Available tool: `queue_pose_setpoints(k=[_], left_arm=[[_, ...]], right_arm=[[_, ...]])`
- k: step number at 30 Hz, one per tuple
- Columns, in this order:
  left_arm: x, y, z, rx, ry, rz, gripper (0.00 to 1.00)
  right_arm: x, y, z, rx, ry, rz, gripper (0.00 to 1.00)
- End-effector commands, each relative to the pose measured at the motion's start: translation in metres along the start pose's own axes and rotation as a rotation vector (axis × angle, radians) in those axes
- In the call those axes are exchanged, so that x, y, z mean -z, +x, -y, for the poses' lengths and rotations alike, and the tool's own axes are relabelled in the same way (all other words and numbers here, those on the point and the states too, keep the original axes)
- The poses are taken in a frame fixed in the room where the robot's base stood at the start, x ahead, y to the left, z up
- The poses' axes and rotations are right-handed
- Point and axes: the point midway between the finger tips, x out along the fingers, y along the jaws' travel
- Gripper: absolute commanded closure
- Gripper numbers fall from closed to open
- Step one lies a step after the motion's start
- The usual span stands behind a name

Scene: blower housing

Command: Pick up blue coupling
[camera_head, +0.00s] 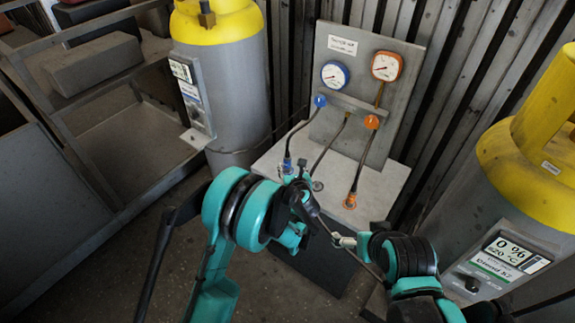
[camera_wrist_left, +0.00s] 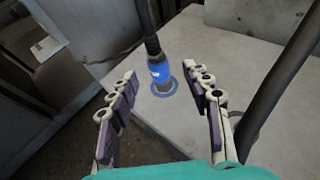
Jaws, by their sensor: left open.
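The blue coupling (camera_head: 287,165) sits at the end of a dark hose on the grey stand (camera_head: 385,188). In the left wrist view the blue coupling (camera_wrist_left: 159,72) stands upright within a blue ring marked on the stand's top. My left gripper (camera_head: 298,184) is right by it in the head view, partly covered by its own arm. In the left wrist view the left gripper (camera_wrist_left: 165,100) is open, with the coupling ahead between its fingers and not visibly touched. My right gripper (camera_head: 342,240) is lower right, in front of the stand; its jaws are too small to judge.
An orange coupling (camera_head: 350,201) stands on the right of the stand. A panel with a blue gauge (camera_head: 335,75) and an orange gauge (camera_head: 387,66) rises behind. Yellow-topped cylinders (camera_head: 222,85) (camera_head: 530,170) flank the stand. A metal rack (camera_head: 130,145) is at left.

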Motion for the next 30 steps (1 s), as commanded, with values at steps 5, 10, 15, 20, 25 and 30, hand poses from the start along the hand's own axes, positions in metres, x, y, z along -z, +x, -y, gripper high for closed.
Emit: queue_pose_setpoints(k=[5,10,15,20,25,30], left_arm=[[-0.001,0.019,-0.002,-0.001,0.001,0.002,0.51],[-0.002,0.043,-0.004,-0.003,0.001,0.003,0.51],[-0.003,0.063,-0.004,-0.001,0.004,0.004,0.51],[-0.005,0.064,-0.004,0.0,0.005,0.004,0.51],[-0.005,0.063,-0.004,0.0,0.005,0.004,0.82],[-0.005,0.063,-0.004,0.0,0.005,0.004,1.0]], right_arm=[[-0.004,0.006,0.0,0.0,0.0,0.0,0.0],[-0.011,0.015,0.0,0.0,0.0,0.0,0.0],[-0.014,0.02,0.0,0.0,0.0,0.0,0.0],[-0.013,0.019,0.0,0.0,0.0,0.0,0.0],[-0.013,0.019,0.0,0.0,0.0,0.0,0.0],[-0.013,0.019,0.0,0.0,0.0,0.0,0.0]])
